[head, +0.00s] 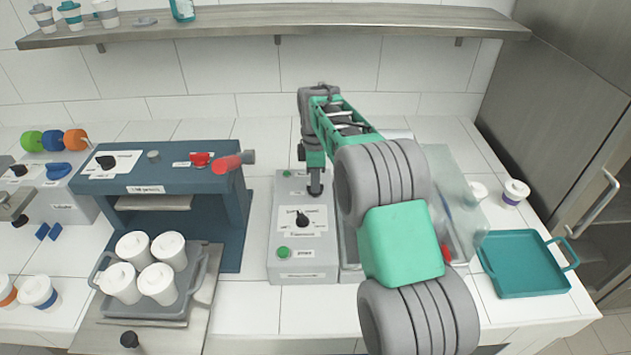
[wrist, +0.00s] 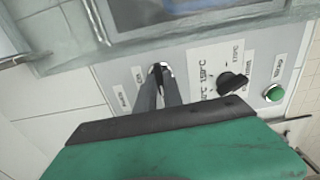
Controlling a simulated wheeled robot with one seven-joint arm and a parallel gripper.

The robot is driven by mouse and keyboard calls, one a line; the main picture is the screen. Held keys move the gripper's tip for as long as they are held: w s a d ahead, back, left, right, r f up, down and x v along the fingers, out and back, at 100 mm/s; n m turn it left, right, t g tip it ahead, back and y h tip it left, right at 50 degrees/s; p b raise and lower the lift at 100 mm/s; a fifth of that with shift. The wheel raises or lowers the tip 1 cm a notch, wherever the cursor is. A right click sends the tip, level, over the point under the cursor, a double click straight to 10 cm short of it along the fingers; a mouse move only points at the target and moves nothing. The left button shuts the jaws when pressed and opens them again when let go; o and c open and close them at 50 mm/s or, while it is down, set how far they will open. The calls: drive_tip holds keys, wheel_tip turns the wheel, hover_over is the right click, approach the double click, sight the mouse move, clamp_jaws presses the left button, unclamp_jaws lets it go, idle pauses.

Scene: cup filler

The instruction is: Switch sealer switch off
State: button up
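The sealer's grey control box (head: 303,266) stands on the counter in the middle of the head view. It carries a black knob (head: 302,218) on a white label plate, a green button (head: 283,252) at the near end and another green button (head: 286,173) at the far end. My gripper (head: 315,190) points down over the far part of the box. In the wrist view its two dark fingers (wrist: 162,72) come together at the panel, beside small labels. The sealer switch is not clearly visible; the fingertips cover that spot. The knob (wrist: 232,84) and a green button (wrist: 273,93) are to their right.
A blue machine (head: 160,185) stands left, with a grey tray of white lidded cups (head: 158,285) before it. A clear cover (head: 455,195) is right of the box, partly behind my arm. A teal tray (head: 525,265) lies at right. A shelf (head: 260,25) runs above.

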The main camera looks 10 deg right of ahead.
drive_tip(key=o, duration=0.4)
drive_tip(key=shift+o, duration=0.2)
drive_tip(key=shift+r, duration=0.1)
wheel_tip(320, 180, up, 8)
drive_tip(key=shift+f+b, duration=0.15)
drive_tip(key=shift+b, duration=0.45)
